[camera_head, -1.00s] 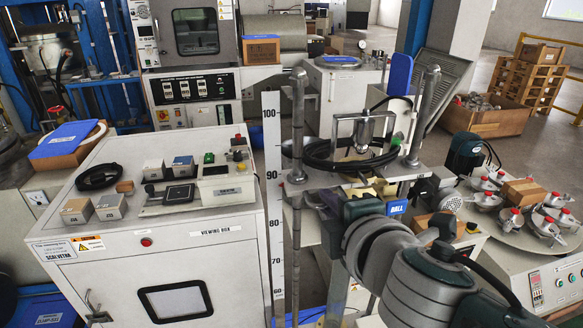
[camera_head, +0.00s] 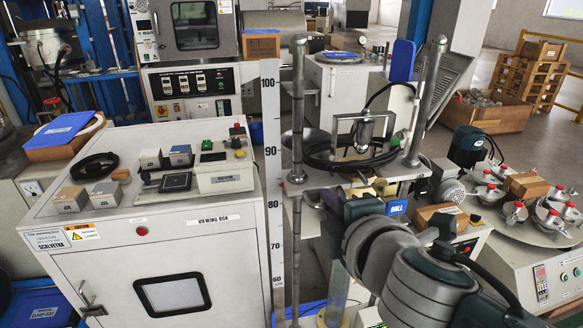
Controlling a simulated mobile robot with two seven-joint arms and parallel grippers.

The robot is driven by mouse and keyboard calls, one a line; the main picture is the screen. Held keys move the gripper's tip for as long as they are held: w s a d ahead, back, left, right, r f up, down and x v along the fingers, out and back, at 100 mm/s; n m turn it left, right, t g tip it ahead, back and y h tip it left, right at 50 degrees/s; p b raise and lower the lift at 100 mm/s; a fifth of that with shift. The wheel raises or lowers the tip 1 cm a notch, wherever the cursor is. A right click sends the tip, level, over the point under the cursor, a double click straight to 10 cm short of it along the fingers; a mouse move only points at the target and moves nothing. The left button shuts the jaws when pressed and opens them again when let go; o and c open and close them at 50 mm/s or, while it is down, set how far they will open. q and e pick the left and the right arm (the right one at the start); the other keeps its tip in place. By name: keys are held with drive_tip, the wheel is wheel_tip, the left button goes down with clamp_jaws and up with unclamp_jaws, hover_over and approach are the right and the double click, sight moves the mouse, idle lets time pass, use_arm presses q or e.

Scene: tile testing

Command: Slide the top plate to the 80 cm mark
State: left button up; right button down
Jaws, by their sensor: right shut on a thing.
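The top plate (camera_head: 402,172) is a light flat plate on two upright metal posts (camera_head: 298,100), with a collar at its left post. It carries a metal ball holder (camera_head: 363,133) and a coiled black cable. The white ruler (camera_head: 272,170) stands left of it, with marks from 60 to 100. In this view the plate's left collar lines up between the 80 and 90 marks. My right gripper (camera_head: 327,203) is shut on the plate's near side, below its surface; the fingertips are partly hidden by my own wrist. My left gripper is not in view.
A white viewing box (camera_head: 168,238) with switches and small blocks on top stands at the left, close to the ruler. At the right, a round table (camera_head: 515,212) holds several red-knobbed clamps. A blue BALL label (camera_head: 396,207) and a cardboard box (camera_head: 440,214) sit below the plate.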

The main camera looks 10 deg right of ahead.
drive_tip(key=shift+f+b, duration=0.6)
drive_tip(key=shift+f, duration=0.35)
drive_tip(key=shift+f+b, duration=0.95)
drive_tip(key=shift+f, duration=0.05)
drive_tip(key=c, duration=1)
unclamp_jaws()
drive_tip(key=shift+r, duration=0.1)
drive_tip(key=shift+o, duration=0.2)
drive_tip(key=p+v, duration=0.3)
drive_tip(key=v, duration=0.4)
drive_tip(key=shift+d+p, duration=0.1)
drive_tip(key=shift+p, duration=0.2)
